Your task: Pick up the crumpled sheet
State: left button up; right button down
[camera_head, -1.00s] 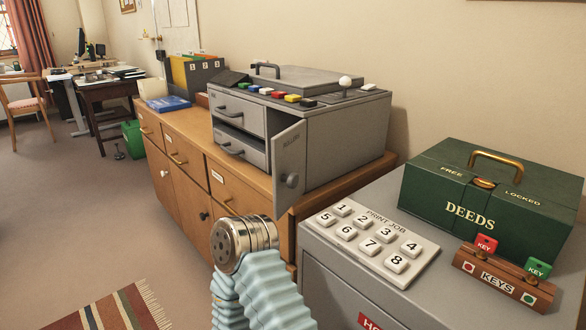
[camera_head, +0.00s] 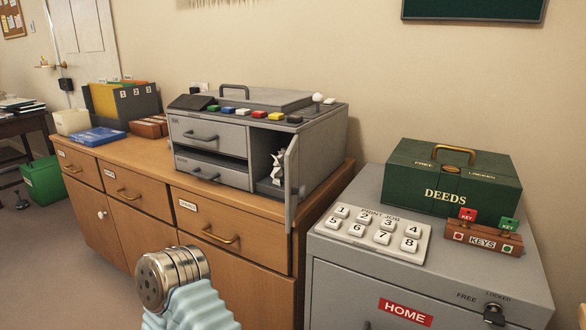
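The crumpled sheet (camera_head: 278,168) is white and creased. It stands inside the right-hand compartment of the grey printer-like machine (camera_head: 325,140), behind the open side door (camera_head: 292,182). The door swings out toward me and hides part of the compartment. A part of my arm with a metal end and a pale blue ribbed sleeve shows at the bottom left, in front of the wooden cabinet and apart from the sheet. No gripper fingers show in this view.
The machine stands on a wooden cabinet (camera_head: 235,262) with drawers. At right, a grey cabinet (camera_head: 350,290) bears a numbered button panel (camera_head: 370,232), a green DEEDS box (camera_head: 440,205) and a KEYS rack (camera_head: 484,240).

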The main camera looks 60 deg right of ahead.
aim_at(277, 173)
jog(key=z, duration=2.1)
